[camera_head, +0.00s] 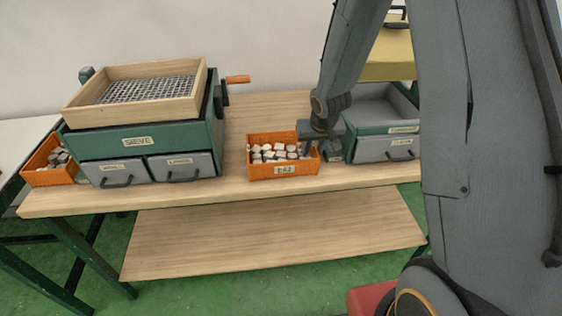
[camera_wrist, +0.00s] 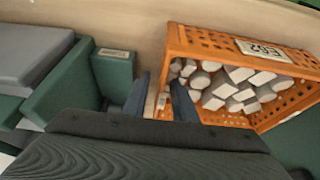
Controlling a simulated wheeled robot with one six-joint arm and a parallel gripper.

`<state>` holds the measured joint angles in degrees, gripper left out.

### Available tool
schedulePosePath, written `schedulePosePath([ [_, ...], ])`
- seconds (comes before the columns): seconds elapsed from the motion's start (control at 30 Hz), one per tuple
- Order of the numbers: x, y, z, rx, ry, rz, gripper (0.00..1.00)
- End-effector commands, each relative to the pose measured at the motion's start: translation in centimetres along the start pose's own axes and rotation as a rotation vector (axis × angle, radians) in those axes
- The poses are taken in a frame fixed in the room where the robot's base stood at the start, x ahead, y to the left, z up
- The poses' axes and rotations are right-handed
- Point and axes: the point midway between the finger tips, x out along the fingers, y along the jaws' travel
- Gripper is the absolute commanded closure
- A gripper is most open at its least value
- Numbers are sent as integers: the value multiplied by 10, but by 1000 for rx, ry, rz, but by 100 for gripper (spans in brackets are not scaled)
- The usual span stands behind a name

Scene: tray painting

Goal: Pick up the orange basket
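An orange basket (camera_head: 256,171) with perforated walls and a white label stands on the wooden table, filled with pale blocks. My gripper (camera_head: 317,146) is at its right end in the head view. In the wrist view the basket (camera_wrist: 207,40) fills the right side, and the two dark fingers of my gripper (camera_wrist: 159,98) stand apart at its near end. One finger overlaps the basket's inside and the other is on the outer side. Whether either finger touches the wall cannot be told. A second orange basket (camera_head: 40,177) with grey pieces stands at the far left.
A green sieve box (camera_head: 140,140) with a wooden frame and two grey drawers stands left of the basket. A green and grey drawer unit (camera_head: 385,150) is close on the right. The table (camera_head: 235,194) is clear in front and between the sieve and basket.

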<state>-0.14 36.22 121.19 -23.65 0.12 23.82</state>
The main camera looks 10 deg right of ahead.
Motion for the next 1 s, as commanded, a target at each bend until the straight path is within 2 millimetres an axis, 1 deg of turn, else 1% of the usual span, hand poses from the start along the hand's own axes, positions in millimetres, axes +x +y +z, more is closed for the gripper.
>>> schedulePosePath([
  [0.03,5,0,0,-1,0,0,75],
  [0.07,5,0,0,-1,1,0,75],
  [0.3,4,0,0,-1,1,0,75],
  [0.43,4,0,0,-1,1,0,97],
  [0.47,4,0,0,-1,1,0,100],
  [1.0,4,0,0,-1,0,1,100],
])
